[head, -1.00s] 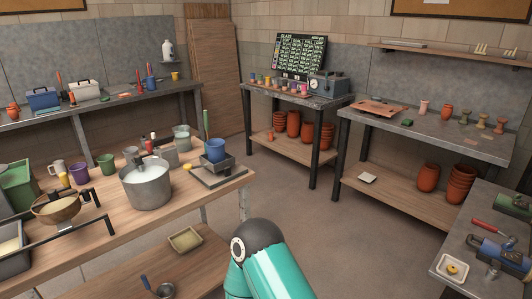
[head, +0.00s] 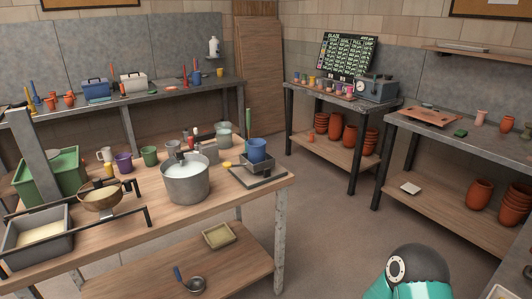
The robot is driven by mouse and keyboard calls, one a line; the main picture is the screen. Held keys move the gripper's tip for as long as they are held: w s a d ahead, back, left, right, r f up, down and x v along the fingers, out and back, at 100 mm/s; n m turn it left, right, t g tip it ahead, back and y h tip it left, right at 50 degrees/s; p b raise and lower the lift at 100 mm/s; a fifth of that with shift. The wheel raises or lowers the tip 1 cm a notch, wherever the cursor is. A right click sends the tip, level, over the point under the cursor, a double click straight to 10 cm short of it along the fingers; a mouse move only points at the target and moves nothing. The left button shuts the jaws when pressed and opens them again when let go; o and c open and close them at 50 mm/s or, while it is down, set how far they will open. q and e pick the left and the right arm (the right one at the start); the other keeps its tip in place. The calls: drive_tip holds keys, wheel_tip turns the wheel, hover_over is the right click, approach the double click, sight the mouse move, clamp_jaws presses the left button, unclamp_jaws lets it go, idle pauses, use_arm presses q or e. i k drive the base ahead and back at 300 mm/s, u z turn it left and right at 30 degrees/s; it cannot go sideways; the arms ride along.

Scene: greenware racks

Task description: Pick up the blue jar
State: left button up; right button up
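A blue jar-like pot (head: 257,148) stands upright on a dark grey balance or weighing stand (head: 258,176) at the right end of the wooden worktable (head: 215,202). A smaller blue cup or jar (head: 196,77) holding tools stands on the back bench. Neither of my grippers is in view. Only a teal and dark part of my own arm shows at the bottom right, well apart from the worktable.
A large grey pot (head: 185,181) stands left of the blue pot, with several cups behind it. A green tub (head: 50,176) and a grey basin (head: 36,244) are farther left. Open floor (head: 325,225) lies right of the worktable.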

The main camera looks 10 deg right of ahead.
sight(257, 147)
drive_tip(key=i, duration=0.9)
